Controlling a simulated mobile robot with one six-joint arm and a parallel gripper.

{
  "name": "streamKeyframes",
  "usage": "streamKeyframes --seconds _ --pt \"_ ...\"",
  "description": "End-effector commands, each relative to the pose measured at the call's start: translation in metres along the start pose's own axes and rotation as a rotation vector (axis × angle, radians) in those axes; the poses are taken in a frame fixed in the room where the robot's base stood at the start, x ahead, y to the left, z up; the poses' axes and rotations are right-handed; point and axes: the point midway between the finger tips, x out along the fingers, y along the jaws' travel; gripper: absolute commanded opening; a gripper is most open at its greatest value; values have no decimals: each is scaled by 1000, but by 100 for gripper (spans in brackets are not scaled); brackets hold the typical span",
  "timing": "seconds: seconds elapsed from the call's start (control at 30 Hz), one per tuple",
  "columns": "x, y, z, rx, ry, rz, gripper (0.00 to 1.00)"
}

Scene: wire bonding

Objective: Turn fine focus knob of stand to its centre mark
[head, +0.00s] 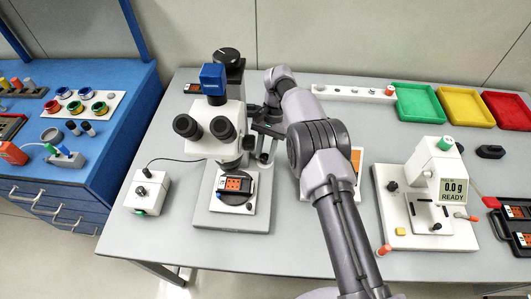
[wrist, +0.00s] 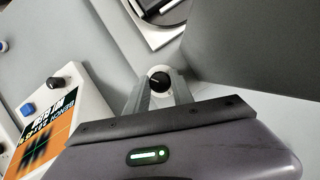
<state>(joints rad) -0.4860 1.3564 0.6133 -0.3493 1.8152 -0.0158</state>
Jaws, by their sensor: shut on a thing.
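The microscope stand (head: 205,212) is on the bench left of my arm, with a white head (head: 217,125) and a blue camera block on top. My gripper (head: 262,148) reaches to the right side of the stand's column in the head view. In the wrist view, my gripper (wrist: 160,88) has its two grey fingers closed on either side of the black fine focus knob (wrist: 160,81). The knob has a short white line on its face. A centre mark beside the knob cannot be made out. In the head view the knob cannot be told apart behind the gripper.
A white control box (head: 147,191) stands left of the stand. A white bonder reading READY (head: 425,210) stands to the right, with green, yellow and red trays (head: 465,107) behind. Bare bench shows in front.

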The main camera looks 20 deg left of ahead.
Motion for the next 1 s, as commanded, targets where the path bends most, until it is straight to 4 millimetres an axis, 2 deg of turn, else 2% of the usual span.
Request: streamKeyframes --seconds 0.53,0.57,0.67,0.93,1.0 --pt "-1 0 0 -21 1 8 0" --pt "-1 0 0 -21 1 8 32" --pt "-1 0 0 -20 1 8 50" --pt "-1 0 0 -20 0 8 50" --pt "-8 1 2 -19 1 7 50"
